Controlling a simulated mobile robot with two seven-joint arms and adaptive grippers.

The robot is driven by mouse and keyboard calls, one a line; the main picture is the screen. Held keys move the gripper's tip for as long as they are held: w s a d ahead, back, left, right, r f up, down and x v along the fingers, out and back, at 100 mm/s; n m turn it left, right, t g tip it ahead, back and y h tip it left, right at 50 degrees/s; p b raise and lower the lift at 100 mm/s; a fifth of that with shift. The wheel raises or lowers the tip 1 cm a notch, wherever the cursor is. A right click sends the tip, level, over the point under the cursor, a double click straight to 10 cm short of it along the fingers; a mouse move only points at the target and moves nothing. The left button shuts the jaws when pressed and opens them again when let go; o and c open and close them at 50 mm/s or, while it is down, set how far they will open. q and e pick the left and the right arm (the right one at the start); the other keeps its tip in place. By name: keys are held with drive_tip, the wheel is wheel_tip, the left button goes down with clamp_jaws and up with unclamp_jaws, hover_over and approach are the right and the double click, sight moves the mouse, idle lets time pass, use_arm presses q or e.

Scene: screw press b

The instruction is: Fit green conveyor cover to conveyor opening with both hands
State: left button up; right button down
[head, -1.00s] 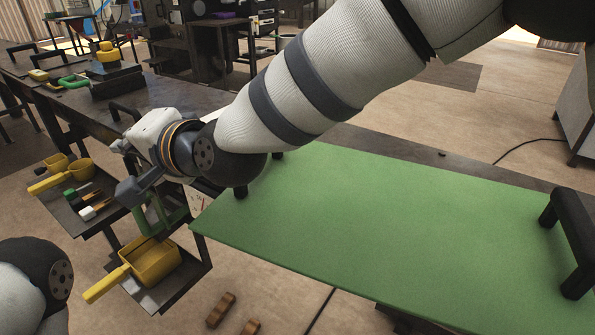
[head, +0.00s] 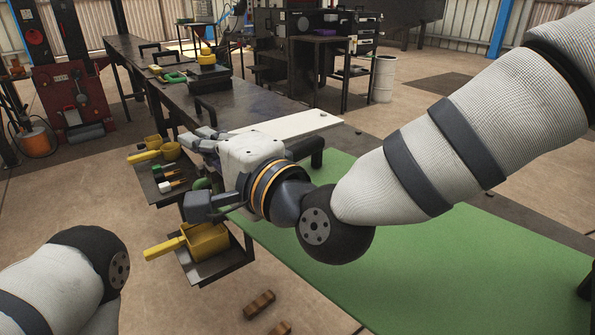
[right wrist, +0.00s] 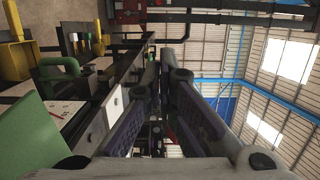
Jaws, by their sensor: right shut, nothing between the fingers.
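The green conveyor cover (head: 440,255) is a large flat board lying across the right of the head view, with a black handle (head: 317,152) at its far left end and another at the right edge. Its corner also shows at lower left in the right wrist view (right wrist: 28,140). My right gripper (head: 192,142) is beyond the cover's left end, shut and empty, apart from the handle. Its closed fingers also show in the right wrist view (right wrist: 165,72). My right forearm hides part of the cover. My left arm shows at lower left, its gripper out of frame. I cannot make out the conveyor opening.
A long dark bench (head: 265,104) runs behind, with a pale board (head: 290,127) on it. Low shelves beside it hold yellow scoops (head: 205,240) and small tools. Brown blocks (head: 259,304) lie on the floor. A white bin (head: 384,78) stands at the back.

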drive_tip(key=d+p, duration=0.1)
drive_tip(key=d, duration=1.2)
drive_tip(key=f, duration=0.5)
drive_tip(key=shift+w+d+f+b, duration=0.25)
drive_tip(key=shift+w+f+b, duration=0.05)
drive_tip(key=shift+b, duration=0.1)
drive_tip(key=shift+a+r, duration=0.3)
drive_tip(key=shift+a, duration=0.05)
use_arm(q)
drive_tip(key=shift+w+r, duration=0.3)
use_arm(e)
drive_tip(key=shift+s+a, duration=0.1)
drive_tip(key=shift+a, duration=0.05)
drive_tip(key=shift+a, duration=1.75)
use_arm(q)
drive_tip(key=shift+w+r, duration=0.1)
drive_tip(key=shift+r, duration=0.05)
drive_tip(key=shift+d, duration=0.1)
